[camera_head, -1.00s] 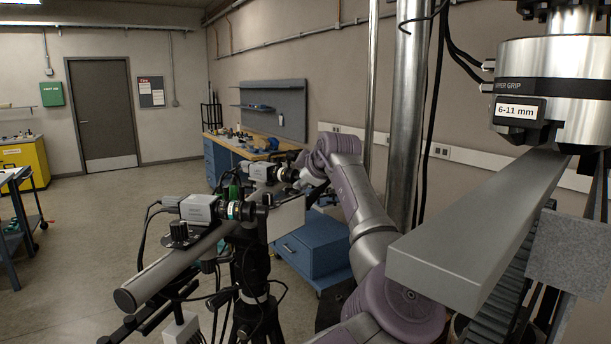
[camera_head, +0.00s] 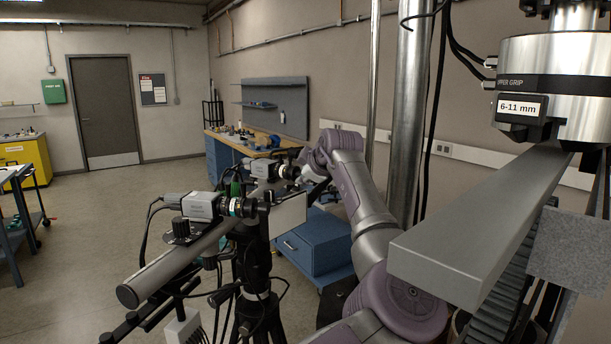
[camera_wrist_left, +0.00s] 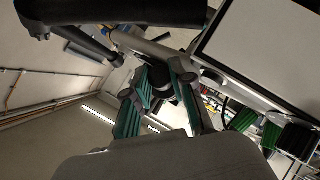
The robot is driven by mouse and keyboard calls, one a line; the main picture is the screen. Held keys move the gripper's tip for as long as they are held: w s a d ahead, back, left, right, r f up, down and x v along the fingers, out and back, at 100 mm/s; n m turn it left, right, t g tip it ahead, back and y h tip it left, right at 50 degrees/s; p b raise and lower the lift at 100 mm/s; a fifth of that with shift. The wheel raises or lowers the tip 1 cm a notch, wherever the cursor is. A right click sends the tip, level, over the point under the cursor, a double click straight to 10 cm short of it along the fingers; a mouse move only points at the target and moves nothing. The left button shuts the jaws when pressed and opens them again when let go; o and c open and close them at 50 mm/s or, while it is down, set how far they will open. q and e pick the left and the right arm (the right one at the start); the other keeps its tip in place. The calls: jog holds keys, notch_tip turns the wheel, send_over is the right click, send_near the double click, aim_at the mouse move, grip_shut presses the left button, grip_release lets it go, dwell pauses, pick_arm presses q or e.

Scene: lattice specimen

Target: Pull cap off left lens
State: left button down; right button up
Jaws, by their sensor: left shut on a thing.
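Two grey box cameras sit on a bar on a tripod. The far camera (camera_head: 262,167) carries the left lens (camera_head: 287,172), a short black barrel pointing right. My left gripper (camera_head: 306,183) is small and partly hidden just right of that lens in the head view. In the left wrist view my gripper (camera_wrist_left: 165,88) has its green-padded fingers closed on a dark round piece, the cap (camera_wrist_left: 160,78). I cannot tell whether the cap still touches the lens. The near camera (camera_head: 200,206) has its own black lens (camera_head: 248,207). My right gripper is not in view.
A white panel (camera_head: 290,215) stands just below and right of the far lens. A blue drawer cabinet (camera_head: 312,248) and a cluttered workbench (camera_head: 245,140) are behind. A steel column (camera_head: 407,120) and a large grey beam (camera_head: 485,225) fill the right side. Cables hang from the tripod.

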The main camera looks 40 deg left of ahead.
pick_arm(q)
jog(key=shift+d+p, duration=0.45)
jog(key=shift+d, duration=0.2)
dwell(0.5)
jog(key=shift+w+d+p, duration=0.15)
jog(key=shift+d+p, duration=0.2)
jog(key=shift+d, duration=0.6)
jog(key=shift+w+d+p, duration=0.15)
jog(key=shift+d+p, duration=0.15)
jog(key=shift+d, duration=0.6)
